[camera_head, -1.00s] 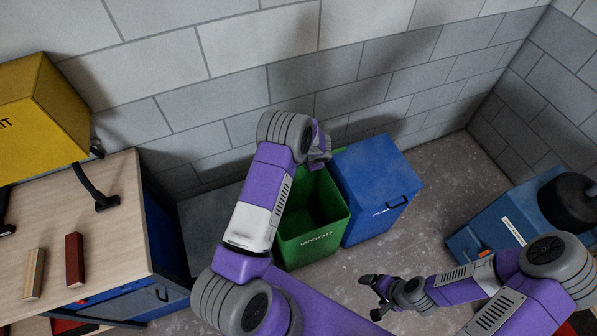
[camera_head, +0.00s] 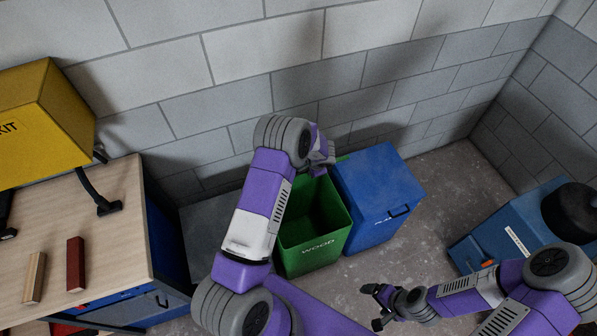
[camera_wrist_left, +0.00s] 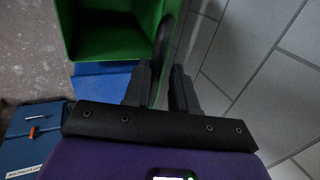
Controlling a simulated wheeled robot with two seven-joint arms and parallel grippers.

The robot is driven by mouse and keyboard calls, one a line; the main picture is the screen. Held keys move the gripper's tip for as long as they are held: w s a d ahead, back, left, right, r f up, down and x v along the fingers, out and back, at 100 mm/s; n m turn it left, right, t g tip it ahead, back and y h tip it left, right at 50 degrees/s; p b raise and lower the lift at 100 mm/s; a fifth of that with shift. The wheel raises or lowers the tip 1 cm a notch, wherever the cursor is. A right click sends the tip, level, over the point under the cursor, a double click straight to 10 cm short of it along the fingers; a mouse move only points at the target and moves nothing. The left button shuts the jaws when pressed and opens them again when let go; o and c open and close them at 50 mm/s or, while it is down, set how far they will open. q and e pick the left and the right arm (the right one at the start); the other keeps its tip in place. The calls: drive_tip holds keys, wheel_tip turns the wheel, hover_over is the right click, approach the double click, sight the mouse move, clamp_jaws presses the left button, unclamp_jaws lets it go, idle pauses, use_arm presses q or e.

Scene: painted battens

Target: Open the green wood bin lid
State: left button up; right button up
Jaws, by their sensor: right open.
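The green wood bin (camera_head: 314,245) stands by the wall with its mouth uncovered and its inside visible. It also shows in the left wrist view (camera_wrist_left: 110,35). Its lid is raised toward the wall; only a thin green edge (camera_head: 341,158) shows behind my left arm. In the left wrist view my left gripper (camera_wrist_left: 168,75) has its fingers close together around a dark curved handle (camera_wrist_left: 162,40) at the lid side. The head view hides these fingers. My right gripper (camera_head: 373,306) is open and empty, low in front of the bins.
A blue bin (camera_head: 380,195) stands right beside the green one. A workbench (camera_head: 105,220) at the left bears a red batten (camera_head: 75,264), a pale batten (camera_head: 34,277) and a yellow case (camera_head: 50,115). A blue box (camera_head: 500,225) stands at the right. Floor between is clear.

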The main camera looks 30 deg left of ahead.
use_arm(q)
drive_tip(key=v, duration=0.6)
drive_tip(key=shift+r, duration=0.2)
drive_tip(key=shift+d, duration=0.1)
idle(0.7)
drive_tip(key=s+d+f+n+h+b, duration=0.1)
drive_tip(key=s+d+f+n+b, duration=0.15)
drive_tip(key=s+f+b, duration=0.45)
drive_tip(key=s+d+f+n+h+b, duration=0.1)
drive_tip(key=s+d+f+n+b, duration=0.2)
drive_tip(key=f, duration=0.8)
drive_tip(key=s+d+f+n+g+h+b, duration=0.1)
drive_tip(key=s+d+f+n+h+b, duration=0.1)
drive_tip(key=s, duration=0.7)
drive_tip(key=s+d+f+n+g+h+b, duration=0.1)
drive_tip(key=s+d+f+n+h+b, duration=0.1)
drive_tip(key=s+d+f+h+b, duration=0.2)
drive_tip(key=shift+s+d+f+n+b, duration=0.35)
drive_tip(key=shift+s+d+f+b, duration=1.7)
drive_tip(key=shift+d, duration=1.2)
drive_tip(key=shift+s+f, duration=0.15)
drive_tip(key=shift+s, duration=0.25)
